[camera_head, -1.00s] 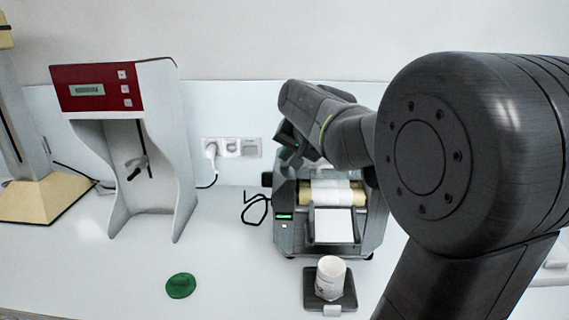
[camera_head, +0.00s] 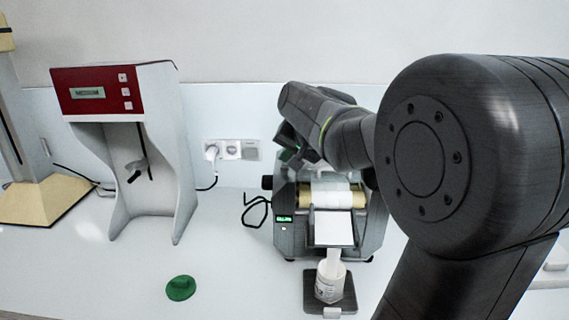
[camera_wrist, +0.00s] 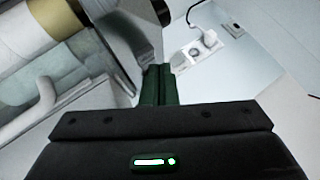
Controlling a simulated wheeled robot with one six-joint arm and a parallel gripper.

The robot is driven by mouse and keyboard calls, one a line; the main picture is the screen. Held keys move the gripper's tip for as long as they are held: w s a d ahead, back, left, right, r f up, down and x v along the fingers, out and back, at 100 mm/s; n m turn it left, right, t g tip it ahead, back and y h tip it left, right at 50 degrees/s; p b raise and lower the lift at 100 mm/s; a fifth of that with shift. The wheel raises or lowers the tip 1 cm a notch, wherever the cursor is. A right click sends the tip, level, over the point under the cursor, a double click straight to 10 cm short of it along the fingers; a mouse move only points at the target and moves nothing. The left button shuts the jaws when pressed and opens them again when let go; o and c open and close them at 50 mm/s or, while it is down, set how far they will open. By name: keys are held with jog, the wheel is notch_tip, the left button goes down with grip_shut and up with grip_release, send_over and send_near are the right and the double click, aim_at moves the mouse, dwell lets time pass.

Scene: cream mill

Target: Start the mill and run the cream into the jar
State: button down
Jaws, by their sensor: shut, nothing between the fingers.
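The dark grey mill (camera_head: 375,232) stands on the counter with cream-covered rollers (camera_head: 332,195). Its small display (camera_head: 284,218) glows green and a small light beneath it shows white. The white apron (camera_head: 333,230) at its front slopes down, and a white stream of cream runs from its lip into the open white jar (camera_head: 327,288). The jar stands upright on a dark square plate (camera_head: 347,303). In the wrist view my gripper (camera_wrist: 157,72) is shut with its green fingers together, empty, close beside the mill's grey side. In the head view the fingers are mostly hidden behind the mill and arm.
A green lid (camera_head: 180,288) lies on the counter at the left. A white and red stand device (camera_head: 150,150) and a beige stand (camera_head: 45,200) are further left. Wall sockets (camera_head: 232,150) hold a plug with a black cable. The counter between lid and mill is clear.

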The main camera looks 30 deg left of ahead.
aim_at(287, 167)
jog(key=shift+r, duration=0.35)
notch_tip(287, 167, up, 5)
jog(key=p, duration=0.4)
jog(key=shift+r, duration=0.1)
dwell(0.8)
